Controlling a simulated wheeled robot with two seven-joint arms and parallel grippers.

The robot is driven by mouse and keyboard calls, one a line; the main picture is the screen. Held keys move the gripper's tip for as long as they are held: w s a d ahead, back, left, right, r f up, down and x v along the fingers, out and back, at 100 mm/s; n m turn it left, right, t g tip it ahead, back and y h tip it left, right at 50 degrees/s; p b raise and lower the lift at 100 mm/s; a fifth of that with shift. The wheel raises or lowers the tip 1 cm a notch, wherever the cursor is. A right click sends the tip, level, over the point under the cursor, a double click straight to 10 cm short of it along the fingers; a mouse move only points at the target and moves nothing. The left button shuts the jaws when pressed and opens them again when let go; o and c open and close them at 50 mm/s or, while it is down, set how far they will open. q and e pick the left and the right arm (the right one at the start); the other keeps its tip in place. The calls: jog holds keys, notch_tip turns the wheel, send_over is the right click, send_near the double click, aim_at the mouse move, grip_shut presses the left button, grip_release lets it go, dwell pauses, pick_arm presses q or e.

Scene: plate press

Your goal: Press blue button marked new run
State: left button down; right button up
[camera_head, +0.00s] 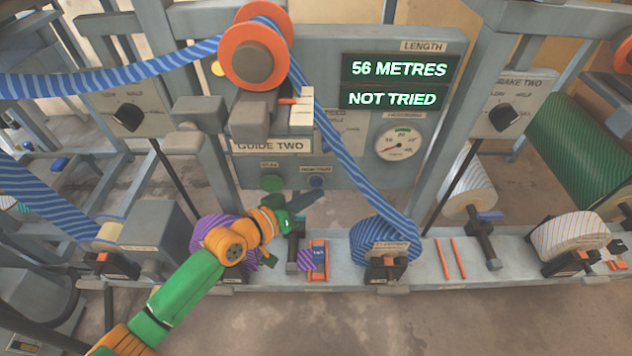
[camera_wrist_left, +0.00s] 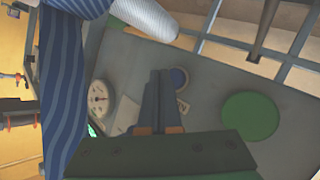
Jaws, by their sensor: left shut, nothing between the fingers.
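The blue button (camera_head: 316,182) is a small round button low on the grey panel, under a small label too blurred to read surely. A green button (camera_head: 271,183) sits to its left. My left gripper (camera_head: 312,198) is shut and empty, its dark fingers just below the blue button in the head view. In the left wrist view the closed fingertips (camera_wrist_left: 160,78) lie right beside the blue button (camera_wrist_left: 179,77), and the green button (camera_wrist_left: 250,116) is to their right. I cannot tell whether the fingertips touch the panel. My right gripper is not in view.
A blue striped band (camera_head: 335,150) runs down close right of the buttons to a roll (camera_head: 385,240). The display (camera_head: 398,83) reads "56 METRES" and "NOT TRIED". A gauge (camera_head: 398,143) is below it. A purple striped roll (camera_head: 212,228) stands beside my left wrist.

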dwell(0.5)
pick_arm(q)
jog(key=shift+w+b, duration=0.4)
jog(key=shift+w, duration=0.05)
jog(key=shift+w+b, duration=0.3)
jog(key=shift+w, duration=0.05)
dwell(0.4)
jog(key=shift+s+p, duration=0.85)
